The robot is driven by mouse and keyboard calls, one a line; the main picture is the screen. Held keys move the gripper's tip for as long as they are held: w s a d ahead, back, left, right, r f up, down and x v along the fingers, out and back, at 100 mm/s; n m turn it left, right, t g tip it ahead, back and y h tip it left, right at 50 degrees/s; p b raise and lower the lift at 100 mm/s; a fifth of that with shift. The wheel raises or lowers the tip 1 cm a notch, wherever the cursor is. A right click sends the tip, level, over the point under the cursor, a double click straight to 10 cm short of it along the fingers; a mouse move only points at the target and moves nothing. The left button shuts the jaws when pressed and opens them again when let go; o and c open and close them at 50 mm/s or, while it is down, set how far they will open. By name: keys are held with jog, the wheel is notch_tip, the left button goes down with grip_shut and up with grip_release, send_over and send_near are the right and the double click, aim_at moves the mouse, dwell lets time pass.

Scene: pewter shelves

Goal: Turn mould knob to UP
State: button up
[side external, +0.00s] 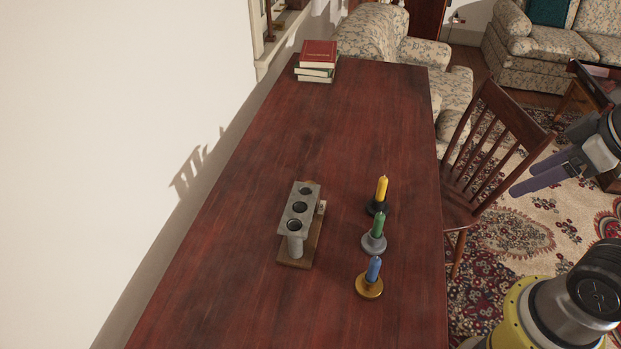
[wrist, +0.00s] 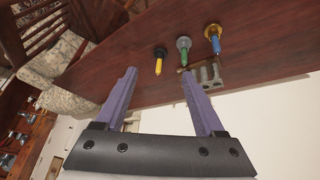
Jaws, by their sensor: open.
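The mould (side external: 298,216) is a grey block with several round dark holes, standing on a wooden base on the table. In the wrist view the mould (wrist: 208,76) is small, beyond the right finger. A small pale piece (side external: 321,207) sits at its right side; it may be the knob, but its setting is too small to read. My gripper (side external: 521,181) is open and empty, off the table's right side, above the chair and rug, far from the mould. Its two purple fingers (wrist: 158,75) are spread apart in the wrist view.
Yellow (side external: 382,188), green (side external: 378,225) and blue (side external: 374,269) candles stand in holders to the mould's right, on my side. Books (side external: 317,56) are stacked at the table's far end. A wooden chair (side external: 497,150) stands by the table's right edge. The table left of the mould is clear.

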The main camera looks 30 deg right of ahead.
jog(key=w+a+r+n+g+y, duration=0.2)
jog(key=w+a+r+n, duration=0.2)
jog(key=w+r+n, duration=1.05)
jog(key=w+a+f+n+g+y, duration=0.1)
jog(key=w+a+n, duration=0.15)
jog(key=w, duration=0.35)
jog(key=w+a+f+n+g, duration=0.1)
jog(key=w+n, duration=0.2)
jog(key=w, duration=0.3)
jog(key=w+a+f+n+g, duration=0.1)
jog(key=w+a+f+n, duration=0.1)
jog(key=w+f, duration=0.55)
jog(key=g, duration=0.3)
send_over(310, 184)
jog(key=w+d, duration=0.3)
jog(key=d, duration=0.2)
notch_tip(310, 184, down, 15)
jog(key=shift+n+y, duration=0.3)
jog(key=shift+y, duration=0.2)
jog(key=x, duration=1.3)
jog(key=shift+w+d+f, duration=0.1)
jog(key=shift+w+f, duration=0.1)
jog(key=shift+f, duration=0.25)
jog(key=shift+c, duration=0.3)
grip_shut()
